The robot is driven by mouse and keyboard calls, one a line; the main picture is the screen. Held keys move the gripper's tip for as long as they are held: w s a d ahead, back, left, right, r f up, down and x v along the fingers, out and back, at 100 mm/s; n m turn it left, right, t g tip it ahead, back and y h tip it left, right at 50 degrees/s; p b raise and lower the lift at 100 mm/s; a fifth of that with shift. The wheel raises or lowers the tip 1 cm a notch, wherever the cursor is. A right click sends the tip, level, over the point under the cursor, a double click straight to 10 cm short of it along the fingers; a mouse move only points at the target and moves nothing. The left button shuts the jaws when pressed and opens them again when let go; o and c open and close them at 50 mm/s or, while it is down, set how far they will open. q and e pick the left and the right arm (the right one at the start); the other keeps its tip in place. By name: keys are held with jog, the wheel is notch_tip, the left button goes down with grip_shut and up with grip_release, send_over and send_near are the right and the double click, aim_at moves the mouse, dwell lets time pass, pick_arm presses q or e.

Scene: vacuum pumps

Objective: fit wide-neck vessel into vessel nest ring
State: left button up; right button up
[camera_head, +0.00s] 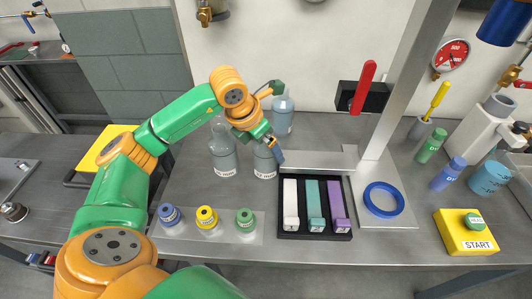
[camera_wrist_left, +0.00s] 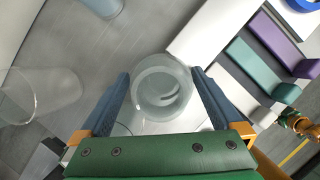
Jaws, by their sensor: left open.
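A clear grey vessel (camera_head: 265,162) with a white label stands on the bench, partly hidden by my left gripper. It also shows from above in the left wrist view (camera_wrist_left: 162,88), as a round, wide opening. My left gripper (camera_head: 277,148) is open over this vessel, a blue finger on each side in the wrist view (camera_wrist_left: 165,85); gaps seem to remain. A blue ring (camera_head: 383,185) lies empty on a pale plate at the right, probably the nest ring. My right gripper is not in view.
Another labelled vessel (camera_head: 223,158) stands left, and a bluish bottle (camera_head: 282,118) stands behind. A black tray (camera_head: 314,235) with white, teal and purple blocks lies between vessel and ring. A grey post (camera_head: 408,80) rises behind the ring. Coloured caps (camera_head: 207,219) sit in front.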

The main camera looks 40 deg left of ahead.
pick_arm(q)
jog(key=shift+s+d, duration=0.1)
jog(key=shift+s, duration=0.05)
jog(key=c, duration=1.5)
